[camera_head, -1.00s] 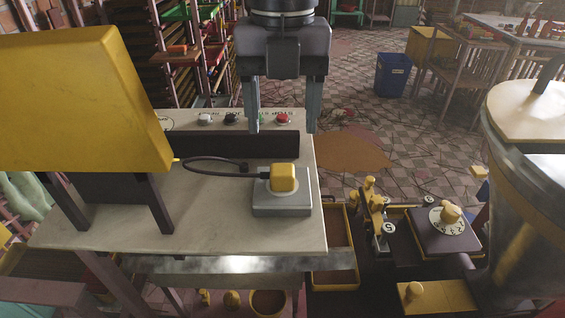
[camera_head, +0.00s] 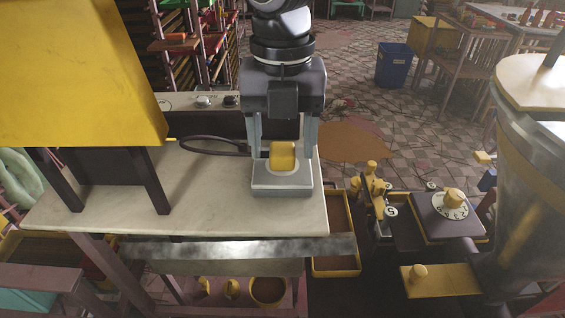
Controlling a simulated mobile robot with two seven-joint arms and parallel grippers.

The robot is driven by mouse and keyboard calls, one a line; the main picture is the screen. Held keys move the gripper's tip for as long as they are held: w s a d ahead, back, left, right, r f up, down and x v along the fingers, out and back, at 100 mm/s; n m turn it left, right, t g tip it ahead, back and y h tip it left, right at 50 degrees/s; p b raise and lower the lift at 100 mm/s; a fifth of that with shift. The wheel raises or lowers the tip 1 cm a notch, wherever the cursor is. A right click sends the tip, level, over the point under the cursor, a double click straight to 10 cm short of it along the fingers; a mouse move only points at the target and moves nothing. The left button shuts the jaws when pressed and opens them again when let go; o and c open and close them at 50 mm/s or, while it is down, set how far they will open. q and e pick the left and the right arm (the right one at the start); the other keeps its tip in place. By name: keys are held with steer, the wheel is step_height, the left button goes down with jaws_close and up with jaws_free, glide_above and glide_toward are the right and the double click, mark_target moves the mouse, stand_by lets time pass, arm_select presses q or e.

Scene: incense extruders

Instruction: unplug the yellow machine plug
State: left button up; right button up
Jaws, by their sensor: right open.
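The yellow plug (camera_head: 283,156) sits on a grey socket block (camera_head: 282,188) near the right end of the pale table. A dark cable (camera_head: 208,147) runs from the yellow machine (camera_head: 75,75) on the left toward the plug. My right gripper (camera_head: 283,150) comes down from the top of the view. It is open, with one finger on each side of the plug. Whether the fingers touch the plug I cannot tell. The lower fingertips are close to the block. My left gripper is not in view.
The pale tabletop (camera_head: 215,205) is clear in front of the cable. A dark panel with buttons (camera_head: 204,101) stands behind, partly hidden by my arm. To the right are a dial box (camera_head: 447,217), a yellow tray (camera_head: 335,272) and a large metal vessel (camera_head: 530,185).

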mark_target(282, 148)
steer(key=shift+f+b, duration=0.3)
steer(key=shift+f, duration=0.3)
stand_by(0.8)
jaws_close()
steer(key=shift+r, duration=0.1)
steer(key=shift+r+p, duration=1.4)
steer(key=shift+r, duration=1.55)
